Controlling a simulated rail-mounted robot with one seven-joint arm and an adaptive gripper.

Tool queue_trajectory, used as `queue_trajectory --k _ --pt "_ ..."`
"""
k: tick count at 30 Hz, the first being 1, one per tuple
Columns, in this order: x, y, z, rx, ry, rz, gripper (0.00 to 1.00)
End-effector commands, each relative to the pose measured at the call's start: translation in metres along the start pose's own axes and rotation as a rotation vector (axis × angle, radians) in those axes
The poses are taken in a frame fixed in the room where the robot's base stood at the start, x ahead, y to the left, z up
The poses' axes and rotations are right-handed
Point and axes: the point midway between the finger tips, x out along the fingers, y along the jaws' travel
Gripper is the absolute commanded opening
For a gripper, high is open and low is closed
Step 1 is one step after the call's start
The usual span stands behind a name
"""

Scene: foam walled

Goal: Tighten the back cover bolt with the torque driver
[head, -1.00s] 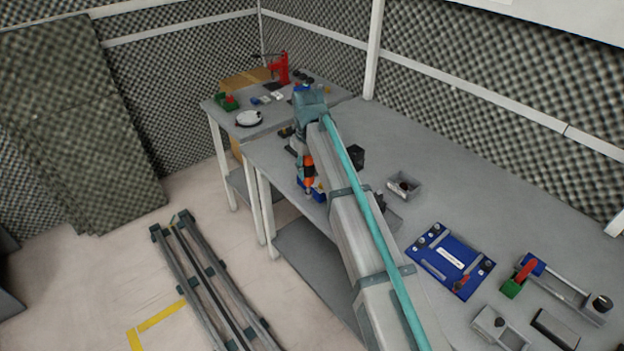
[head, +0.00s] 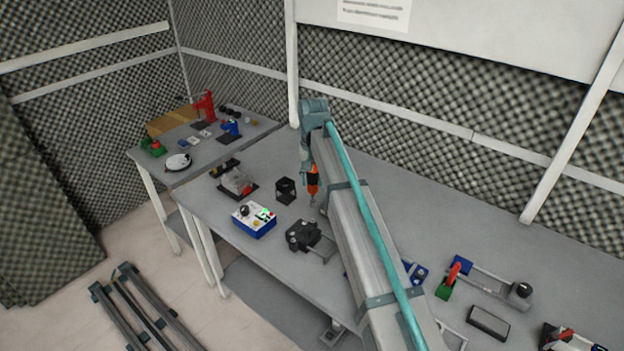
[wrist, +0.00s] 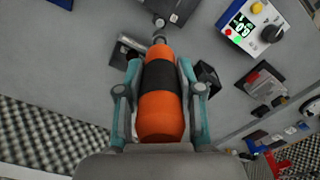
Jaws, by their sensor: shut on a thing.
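The torque driver is orange with a black band. It shows in the head view (head: 313,180) and large in the wrist view (wrist: 161,112). My gripper (wrist: 159,68) is shut on its body, with one finger on each side. In the head view my gripper (head: 312,172) holds the driver above the bench, right of a black cube. The driver's grey tip points to the top of the wrist view, towards a dark block (wrist: 176,10); I cannot tell whether they touch. I cannot make out the back cover or its bolt.
A blue-and-white control box (head: 254,220) with a green display stands near the front edge. A dark clamp-like fixture (head: 303,236) is right of it, the black cube (head: 286,190) behind. Red and green fixtures (head: 455,278) lie right of my arm. My arm hides part of the bench.

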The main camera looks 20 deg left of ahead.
Motion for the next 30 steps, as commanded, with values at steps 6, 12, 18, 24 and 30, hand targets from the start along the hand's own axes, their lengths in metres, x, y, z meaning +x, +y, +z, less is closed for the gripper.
queue_trajectory --k 6,12,18,24,30 --pt "-0.001 0.0 0.0 -0.001 0.001 0.0 0.0" --pt "0.004 0.0 0.001 -0.001 0.0 0.0 0.0" --pt "0.018 0.0 0.001 -0.002 -0.001 0.0 0.0" --pt "0.035 0.0 0.001 -0.002 0.0 0.0 0.0" --pt "0.05 0.0 0.001 -0.002 0.0 0.0 0.0"
